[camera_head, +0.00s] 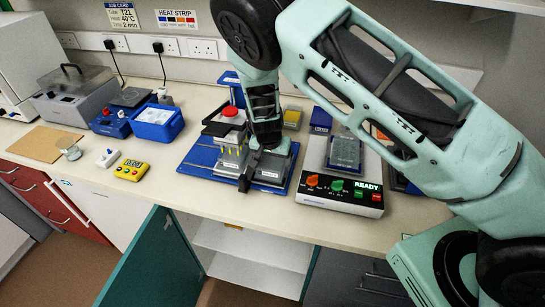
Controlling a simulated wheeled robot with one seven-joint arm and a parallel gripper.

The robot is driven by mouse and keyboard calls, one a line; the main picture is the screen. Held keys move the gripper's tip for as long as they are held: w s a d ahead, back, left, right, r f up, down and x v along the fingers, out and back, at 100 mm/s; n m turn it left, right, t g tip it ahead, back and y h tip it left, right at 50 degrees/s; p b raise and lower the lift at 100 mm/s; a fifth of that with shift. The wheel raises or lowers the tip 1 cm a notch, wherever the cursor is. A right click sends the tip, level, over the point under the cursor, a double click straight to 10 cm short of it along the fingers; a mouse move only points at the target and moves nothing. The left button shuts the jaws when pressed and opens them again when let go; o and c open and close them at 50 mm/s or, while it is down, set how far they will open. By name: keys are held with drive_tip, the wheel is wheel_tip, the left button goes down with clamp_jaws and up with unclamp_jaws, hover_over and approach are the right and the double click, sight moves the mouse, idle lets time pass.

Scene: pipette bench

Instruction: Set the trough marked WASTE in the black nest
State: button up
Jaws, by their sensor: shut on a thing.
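My gripper (256,176) points down over the blue deck mat in the middle of the bench. It is shut on a grey, box-like piece (272,171) with a small white label on its front. The label is too small to read, so I cannot tell whether it says WASTE. The piece is low over the blue mat (217,178); I cannot tell if it touches down. The gripper hides part of it. I cannot make out the black nest clearly.
A device with a red button (231,112) and yellow tips stands close left of my gripper. A machine reading READY (340,195) stands to the right. A blue tub (157,123), a yellow timer (131,170) and a glass beaker (69,149) are farther left. The front bench strip is clear.

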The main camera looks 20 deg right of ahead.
drive_tip(key=shift+f, duration=0.2)
drive_tip(key=o, duration=1)
